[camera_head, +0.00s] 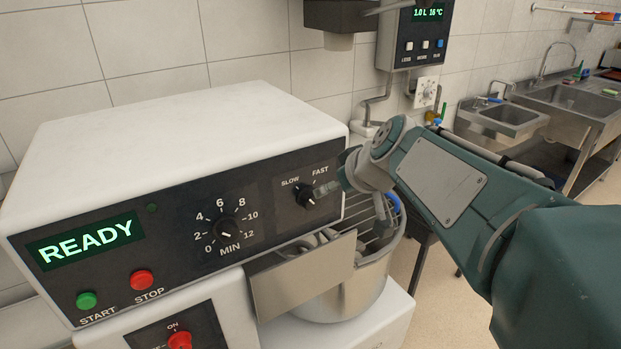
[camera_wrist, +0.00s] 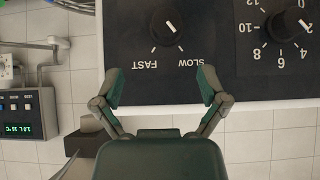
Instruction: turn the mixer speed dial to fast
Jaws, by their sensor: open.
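The mixer speed dial (camera_head: 306,196) is a black knob on the dark front panel (camera_head: 265,208), below the labels SLOW and FAST. In the wrist view the picture is upside down and the dial (camera_wrist: 167,27) shows whole. Its white mark points toward SLOW. My gripper (camera_head: 332,188) is just right of the dial in the head view, partly hidden by my wrist. In the wrist view my gripper (camera_wrist: 160,86) is open and empty, fingers wide apart, with the dial beyond the fingertips. I see no contact.
The MIN timer dial (camera_head: 228,229) is left of the speed dial. A READY display (camera_head: 85,241), green START button (camera_head: 86,300) and red STOP button (camera_head: 141,280) are further left. The mixer bowl (camera_head: 350,292) and its wire guard sit below my gripper. A water meter (camera_head: 415,35) hangs behind.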

